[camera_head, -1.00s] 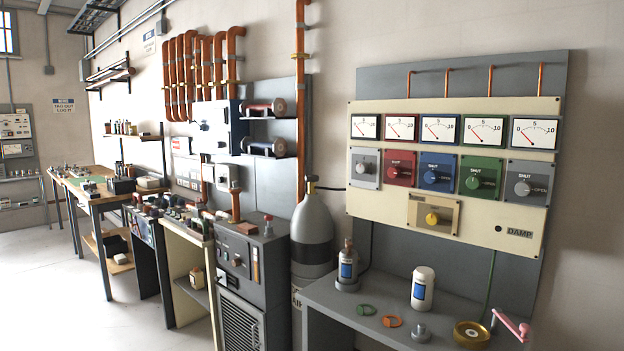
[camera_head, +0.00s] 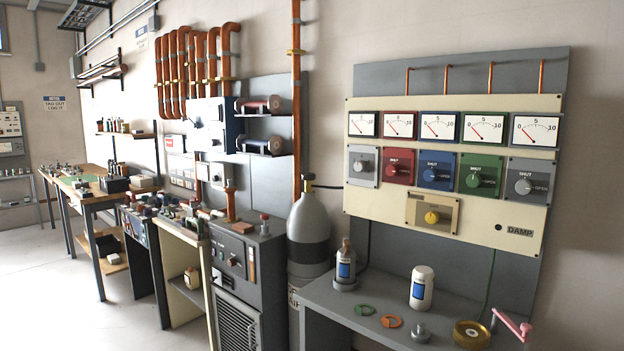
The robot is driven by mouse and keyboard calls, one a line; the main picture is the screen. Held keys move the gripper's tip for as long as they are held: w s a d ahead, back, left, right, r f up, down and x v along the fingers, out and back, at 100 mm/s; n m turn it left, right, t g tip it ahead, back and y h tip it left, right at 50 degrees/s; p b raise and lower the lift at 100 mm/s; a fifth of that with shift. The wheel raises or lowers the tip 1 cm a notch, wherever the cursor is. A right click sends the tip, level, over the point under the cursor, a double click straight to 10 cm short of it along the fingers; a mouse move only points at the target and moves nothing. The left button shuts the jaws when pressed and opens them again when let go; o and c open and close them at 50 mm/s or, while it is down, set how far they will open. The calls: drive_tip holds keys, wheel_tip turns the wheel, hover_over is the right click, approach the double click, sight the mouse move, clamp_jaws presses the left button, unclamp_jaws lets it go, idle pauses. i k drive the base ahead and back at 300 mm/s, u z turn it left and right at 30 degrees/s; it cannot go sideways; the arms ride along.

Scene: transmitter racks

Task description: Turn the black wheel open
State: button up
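A cream panel (camera_head: 370,212) on the right carries a row of coloured knob plates, including a grey one (camera_head: 363,167), a red one (camera_head: 398,166) and a blue one (camera_head: 436,170). Their pointers are beside printed labels, some reading SHUT. A yellow knob (camera_head: 432,217) sits below them. My gripper is not in view.
A grey bench (camera_head: 325,295) at lower right holds a white bottle (camera_head: 422,288), a brass disc (camera_head: 471,334) and a pink crank handle (camera_head: 512,325). A grey gas cylinder (camera_head: 309,235) stands beside a dark cabinet (camera_head: 240,275). Open floor (camera_head: 50,300) lies at left.

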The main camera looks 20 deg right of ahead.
sight(307, 177)
drive_tip(key=i, duration=1.7)
drive_tip(key=u, duration=3.85)
drive_tip(key=i, duration=0.1)
drive_tip(key=z, duration=2.45)
drive_tip(key=k, duration=0.55)
